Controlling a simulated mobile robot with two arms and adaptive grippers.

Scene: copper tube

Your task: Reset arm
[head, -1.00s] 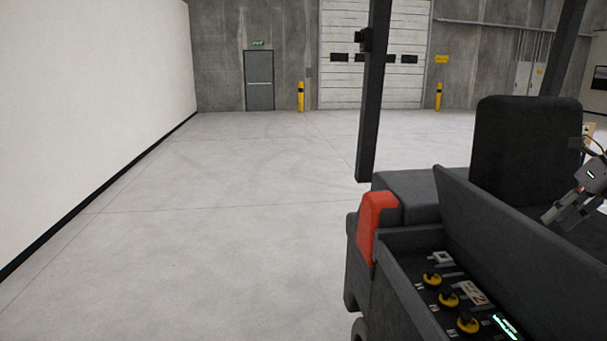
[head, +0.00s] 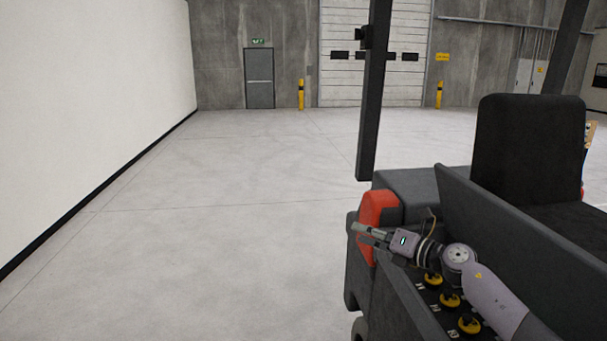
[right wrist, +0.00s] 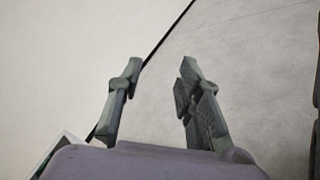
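My right gripper (head: 362,236) is in front of the vehicle's red corner piece (head: 374,214) in the head view, pointing left. Its arm comes in from the lower right, over the panel with yellow knobs. In the right wrist view the two fingers (right wrist: 160,88) stand apart with only the pale wall and floor between them, so it is open and empty. My left gripper is not in view.
A dark vehicle with a seat (head: 527,150), posts and yellow knobs (head: 450,300) fills the right side. A white wall (head: 90,100) runs along the left. The grey floor (head: 220,220) between them is clear. A grey door (head: 259,80) and yellow bollards (head: 301,95) stand at the back.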

